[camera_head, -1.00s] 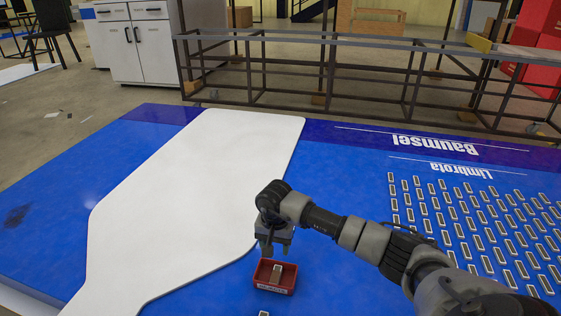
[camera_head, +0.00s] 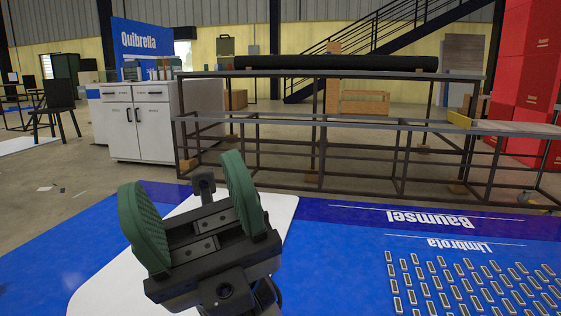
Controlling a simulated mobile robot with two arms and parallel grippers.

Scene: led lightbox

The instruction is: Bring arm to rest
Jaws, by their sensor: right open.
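My right gripper (camera_head: 195,212) is large and close to the camera, left of the middle. Its two green ribbed finger pads stand wide apart, and nothing is between them. It is raised in front of the white bottle-shaped area (camera_head: 282,212) of the blue panel (camera_head: 345,270). My left gripper is not in view. The red bin seen before is not in view.
Several small LED modules (camera_head: 440,285) lie in rows on the panel at the right. A long metal frame rack (camera_head: 330,125) stands behind the panel. A white cabinet (camera_head: 140,125) and a dark chair (camera_head: 58,108) are at the back left.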

